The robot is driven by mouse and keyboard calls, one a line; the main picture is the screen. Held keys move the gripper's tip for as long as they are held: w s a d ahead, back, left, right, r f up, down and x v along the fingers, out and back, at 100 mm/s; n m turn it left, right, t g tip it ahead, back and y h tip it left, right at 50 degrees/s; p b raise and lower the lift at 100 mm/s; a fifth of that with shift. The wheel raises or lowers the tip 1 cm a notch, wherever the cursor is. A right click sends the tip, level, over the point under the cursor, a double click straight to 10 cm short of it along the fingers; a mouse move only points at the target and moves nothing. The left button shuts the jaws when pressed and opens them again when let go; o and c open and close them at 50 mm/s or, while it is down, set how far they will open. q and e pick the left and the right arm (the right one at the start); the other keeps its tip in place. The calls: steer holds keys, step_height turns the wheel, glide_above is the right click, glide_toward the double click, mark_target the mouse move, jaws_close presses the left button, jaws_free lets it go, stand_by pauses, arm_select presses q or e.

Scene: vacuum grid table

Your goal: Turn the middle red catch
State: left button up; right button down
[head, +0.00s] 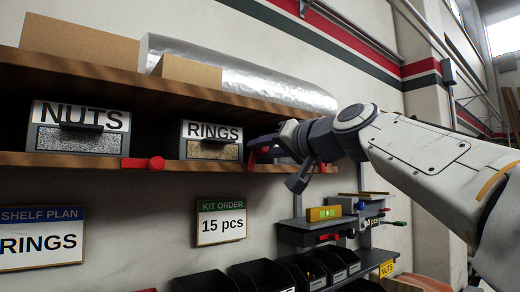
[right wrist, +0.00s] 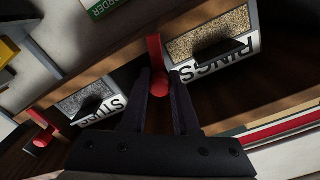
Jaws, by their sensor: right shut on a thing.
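The middle red catch (right wrist: 154,52) is on the shelf front beside the RINGS bin (head: 212,141). Its round red knob (right wrist: 160,86) lies between the two dark fingers of my right gripper (right wrist: 161,92), which is shut on it. In the head view my right gripper (head: 262,150) reaches the shelf edge from the right and covers most of this catch. Another red catch (head: 150,163) lies along the shelf edge between the NUTS bin and the RINGS bin. A third red catch (right wrist: 38,138) shows at the left of the right wrist view. My left gripper is not in view.
The NUTS bin (head: 80,128) stands on the shelf (head: 60,160) at the left. Another bin (right wrist: 88,102) shows left in the wrist view. Cardboard boxes (head: 75,45) and a silver roll (head: 235,72) lie above. Black bins (head: 205,282) and a yellow level (head: 324,213) are below.

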mark_target(264, 169)
steer(key=shift+w+d+f+m+b, duration=0.3)
steer(key=shift+f+m, duration=0.35)
steer(key=shift+m, duration=1.75)
steer(key=shift+w+d+f+m+b, duration=0.1)
steer(key=shift+w+d+f+m, duration=0.35)
steer(key=shift+m, duration=1.95)
steer(key=shift+w+d+f+m+b, duration=0.15)
steer(key=shift+d+f+m, duration=0.55)
steer(key=shift+m, duration=1.7)
steer(key=shift+a+f, duration=0.2)
steer(key=shift+f, duration=0.05)
steer(key=c, duration=0.9)
jaws_free()
steer(key=shift+s, duration=0.1)
